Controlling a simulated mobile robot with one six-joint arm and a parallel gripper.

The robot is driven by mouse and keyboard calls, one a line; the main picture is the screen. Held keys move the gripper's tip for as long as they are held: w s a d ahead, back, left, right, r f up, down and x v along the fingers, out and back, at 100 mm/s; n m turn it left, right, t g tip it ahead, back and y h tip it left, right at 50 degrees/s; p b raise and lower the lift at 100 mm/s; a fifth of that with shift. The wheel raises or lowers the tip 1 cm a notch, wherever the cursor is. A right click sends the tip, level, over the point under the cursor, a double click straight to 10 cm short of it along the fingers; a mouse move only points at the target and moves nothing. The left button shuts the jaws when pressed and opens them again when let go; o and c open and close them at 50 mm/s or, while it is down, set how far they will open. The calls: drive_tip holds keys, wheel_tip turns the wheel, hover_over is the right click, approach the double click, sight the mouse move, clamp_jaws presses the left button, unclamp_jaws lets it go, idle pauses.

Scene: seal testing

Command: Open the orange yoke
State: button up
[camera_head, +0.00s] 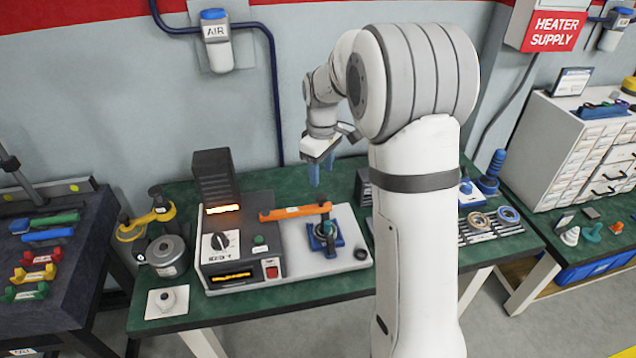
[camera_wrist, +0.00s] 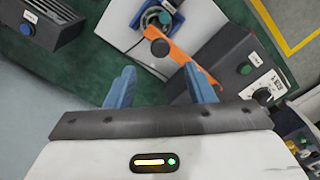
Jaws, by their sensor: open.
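The orange yoke (camera_head: 295,211) is a long bar with a small white label. In the head view it runs from beside the control box to the back of a blue fixture (camera_head: 324,238) on a white plate. In the wrist view the yoke (camera_wrist: 185,57) lies slantwise beyond my fingers, with a dark round knob (camera_wrist: 160,47) near one end. The blue fixture (camera_wrist: 152,18) shows beside that end. My gripper (camera_head: 315,172) is open and empty, with blue fingers pointing down, above and behind the yoke. Its fingers also show in the wrist view (camera_wrist: 161,85); the right fingertip overlaps the yoke's image.
The control box (camera_head: 242,250) with a dial and red switch stands left of the yoke. A dark finned tower (camera_head: 215,175) rises behind it. A yellow-handled clamp (camera_head: 148,220) and grey pot (camera_head: 165,257) stand further left. My arm hides part of the bench's right side.

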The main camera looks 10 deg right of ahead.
sight(320, 195)
wheel_tip(320, 195, down, 8)
drive_tip(key=shift+r+p, duration=0.15)
drive_tip(key=shift+p, duration=0.45)
drive_tip(key=shift+c, duration=0.5)
clamp_jaws()
drive_tip(key=shift+a, duration=0.2)
drive_tip(key=shift+d, duration=0.1)
drive_tip(key=shift+w, duration=0.15)
